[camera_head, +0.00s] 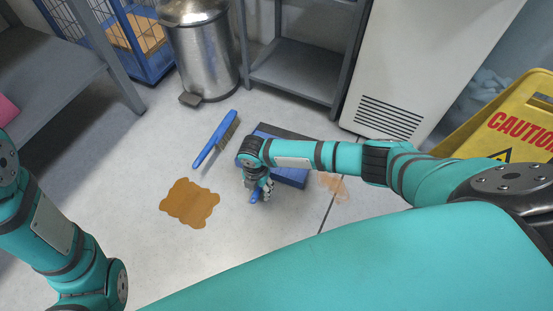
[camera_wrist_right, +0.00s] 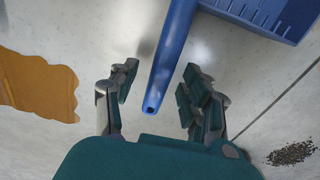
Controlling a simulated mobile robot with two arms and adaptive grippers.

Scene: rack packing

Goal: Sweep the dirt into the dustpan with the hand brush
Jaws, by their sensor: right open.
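The blue hand brush (camera_head: 213,142) lies on the floor left of the dustpan, its bristles to the right. The blue dustpan (camera_head: 291,178) lies on the floor, partly hidden under my right arm. In the right wrist view its pan (camera_wrist_right: 270,16) is at the top and its handle (camera_wrist_right: 172,55) points down between my fingers. My right gripper (camera_wrist_right: 158,92) is open, with a finger on each side of the handle end; whether they touch it I cannot tell. A dark pile of dirt (camera_wrist_right: 291,153) lies on the floor at the lower right. My left gripper is out of view.
A brown stain (camera_head: 190,203) is on the floor left of my right gripper (camera_head: 262,192); a paler stain (camera_head: 334,186) lies right of the dustpan. A metal bin (camera_head: 203,50), grey shelf (camera_head: 295,77), white cabinet (camera_head: 420,45) and yellow caution sign (camera_head: 500,118) border the clear floor.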

